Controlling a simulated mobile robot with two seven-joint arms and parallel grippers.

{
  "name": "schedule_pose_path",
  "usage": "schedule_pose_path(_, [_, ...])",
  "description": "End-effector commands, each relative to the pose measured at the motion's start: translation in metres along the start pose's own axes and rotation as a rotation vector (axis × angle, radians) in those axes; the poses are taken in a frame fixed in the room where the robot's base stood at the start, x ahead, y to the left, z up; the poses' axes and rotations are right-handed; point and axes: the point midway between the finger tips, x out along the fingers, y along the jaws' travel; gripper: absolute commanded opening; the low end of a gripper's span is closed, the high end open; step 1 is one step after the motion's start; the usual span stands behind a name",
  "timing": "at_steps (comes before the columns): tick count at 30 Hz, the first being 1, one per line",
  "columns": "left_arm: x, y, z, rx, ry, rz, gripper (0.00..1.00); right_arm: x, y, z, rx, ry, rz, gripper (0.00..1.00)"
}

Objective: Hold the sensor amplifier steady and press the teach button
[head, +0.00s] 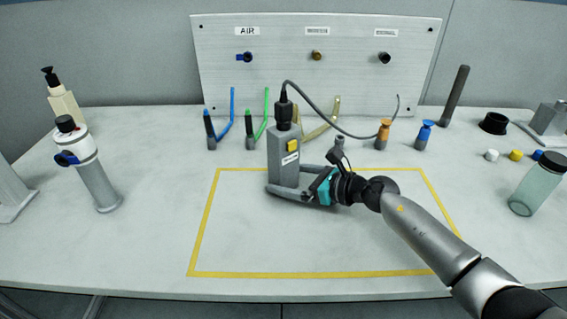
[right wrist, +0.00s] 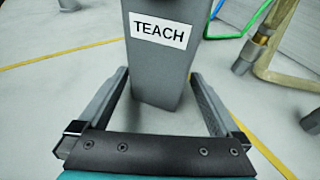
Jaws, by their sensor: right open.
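The sensor amplifier (head: 284,160) is a grey upright box in the back part of the yellow-outlined area. A black plug and cable leave its top. The yellow teach button (head: 292,145) is on its upper front, above a small white label. In the right wrist view the amplifier (right wrist: 160,75) carries a white label reading TEACH (right wrist: 159,31); the button is out of that view. My right gripper (head: 287,181) is open low at the amplifier's base, with one finger on each side. In the right wrist view the fingers (right wrist: 158,80) show gaps to the box. My left gripper is not in view.
A panel (head: 320,90) with labelled ports stands behind. The cable (head: 335,118) arches right from the amplifier. Blue and green tubes (head: 265,110) stand behind it. A white-and-grey device (head: 95,175) is at left, a glass jar (head: 537,185) at right. The yellow-outlined area's front (head: 290,240) is clear.

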Motion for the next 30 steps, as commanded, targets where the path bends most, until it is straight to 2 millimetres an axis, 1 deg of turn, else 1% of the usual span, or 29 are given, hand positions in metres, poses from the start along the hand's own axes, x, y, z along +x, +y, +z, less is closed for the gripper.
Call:
schedule_pose_path(11, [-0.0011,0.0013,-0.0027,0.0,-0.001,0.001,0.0,0.0033,0.0001,0.0002,0.0,0.0,0.0,1.0])
schedule_pose_path(12, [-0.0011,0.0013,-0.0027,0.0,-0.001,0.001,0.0,0.0033,0.0001,0.0003,0.0,0.0,0.0,0.99])
schedule_pose_path(23, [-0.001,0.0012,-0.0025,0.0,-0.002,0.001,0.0,0.0032,0.0002,0.0001,0.0,0.0,0.0,0.58])
schedule_pose_path(24, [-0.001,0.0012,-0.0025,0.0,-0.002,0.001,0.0,0.0032,0.0002,0.0001,0.0,0.0,0.0,0.56])
schedule_pose_path(30, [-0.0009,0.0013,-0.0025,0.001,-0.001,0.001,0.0,0.0031,0.0001,0.0,0.0,0.0,0.0,0.56])
